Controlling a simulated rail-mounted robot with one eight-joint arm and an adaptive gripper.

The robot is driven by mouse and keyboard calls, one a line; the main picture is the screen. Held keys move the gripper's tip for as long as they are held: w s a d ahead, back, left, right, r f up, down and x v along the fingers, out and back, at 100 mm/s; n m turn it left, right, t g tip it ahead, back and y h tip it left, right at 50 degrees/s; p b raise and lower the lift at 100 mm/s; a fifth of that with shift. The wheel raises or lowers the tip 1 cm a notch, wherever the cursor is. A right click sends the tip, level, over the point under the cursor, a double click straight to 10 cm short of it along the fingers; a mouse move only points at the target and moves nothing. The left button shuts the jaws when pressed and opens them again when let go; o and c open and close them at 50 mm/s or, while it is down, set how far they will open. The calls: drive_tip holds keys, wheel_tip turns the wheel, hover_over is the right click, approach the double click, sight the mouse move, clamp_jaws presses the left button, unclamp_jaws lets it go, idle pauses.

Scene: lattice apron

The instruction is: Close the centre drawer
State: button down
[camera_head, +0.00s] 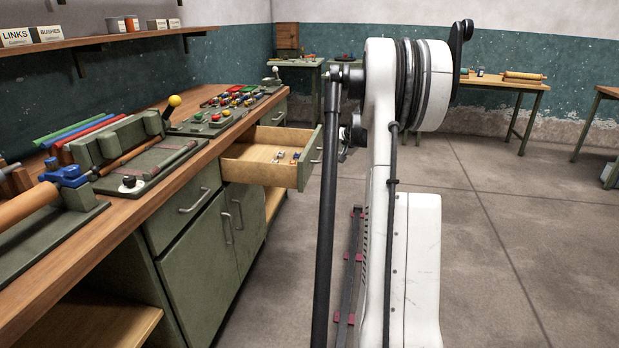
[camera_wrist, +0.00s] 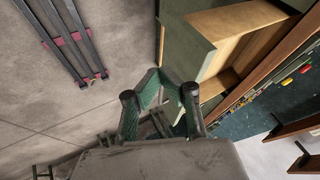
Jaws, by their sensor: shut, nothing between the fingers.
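The centre drawer (camera_head: 262,171) stands pulled out from the workbench in the head view. It has a green-grey front, a handle facing the aisle and a light wood inside with a few small parts. In the wrist view the drawer front (camera_wrist: 184,50) is just beyond my gripper (camera_wrist: 160,77), with the wooden inside behind it. My gripper is shut and empty, its fingertips close to the drawer front. I cannot tell whether they touch it. In the head view my arm hides most of the gripper.
The workbench (camera_head: 213,152) carries fixtures and colored parts. A closed drawer (camera_head: 186,202) is nearer, above cupboard doors (camera_head: 205,265). Another drawer (camera_head: 274,116) is beyond the open one. The floor (camera_head: 500,230) to the right is clear. Tables (camera_head: 500,84) stand along the back wall.

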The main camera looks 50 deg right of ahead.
drive_tip(key=b, duration=0.3)
approach(305, 178)
drive_tip(key=shift+d+x, duration=0.15)
drive_tip(key=shift+x, duration=1.35)
drive_tip(key=shift+d+x, duration=0.15)
drive_tip(key=shift+x, duration=1.4)
